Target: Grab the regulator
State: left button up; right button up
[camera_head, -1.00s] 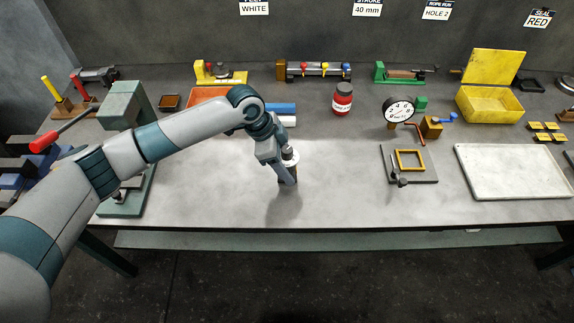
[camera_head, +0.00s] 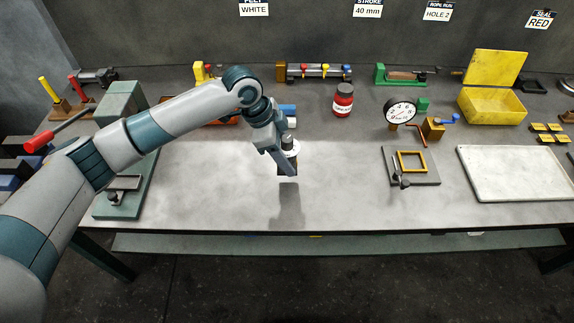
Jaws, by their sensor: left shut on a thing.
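My left gripper (camera_head: 283,160) is shut on the regulator (camera_head: 287,144), a small upright piece with a black knob on top, a white collar and a dark brownish lower body. It hangs above the middle of the grey bench, with a shadow on the bench below it. The gripper's fingers hide part of its body. My right gripper is not in view.
A red jar (camera_head: 343,101) stands behind and to the right. A dial gauge (camera_head: 400,111), a dark plate with a yellow frame (camera_head: 411,177), and a white tray (camera_head: 518,173) are on the right. A green press (camera_head: 121,193) stands left. The bench front-centre is clear.

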pick_arm(q)
jog(key=d+r+b, duration=0.3)
jog(key=d+r, duration=0.4)
jog(key=d, duration=0.4)
jog(key=shift+d+b, duration=0.35)
jog(key=shift+b, duration=0.05)
